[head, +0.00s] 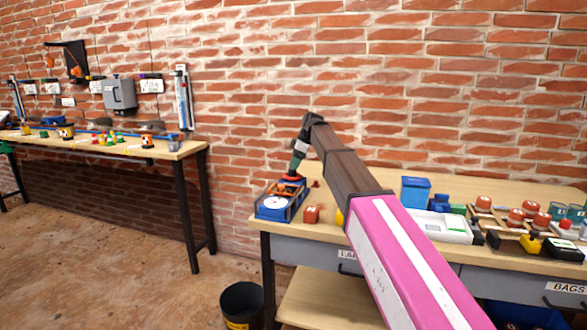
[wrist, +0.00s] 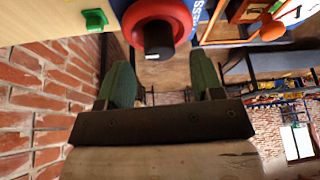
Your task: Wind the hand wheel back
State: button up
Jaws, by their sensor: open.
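The hand wheel is a red ring (wrist: 160,14) with a dark handle knob (wrist: 158,38) in the wrist view. In the head view the red wheel (head: 292,178) sits on a blue unit (head: 267,211) with a white dial (head: 274,202), at the left end of the bench. My gripper (head: 295,168) is over the wheel, partly covering it. In the wrist view my gripper (wrist: 160,68) has its two green fingers apart with nothing between them. The knob shows just beyond the fingertips, roughly midway across the gap. I cannot tell whether anything touches.
Blue boxes (head: 415,191), a white tray (head: 451,228) and several red-topped pieces fill the bench's right. A brick wall (head: 400,90) rises behind. A black bucket (head: 241,301) stands on the floor.

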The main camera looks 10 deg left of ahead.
jog(key=v, duration=0.8)
jog(key=shift+f, duration=0.1)
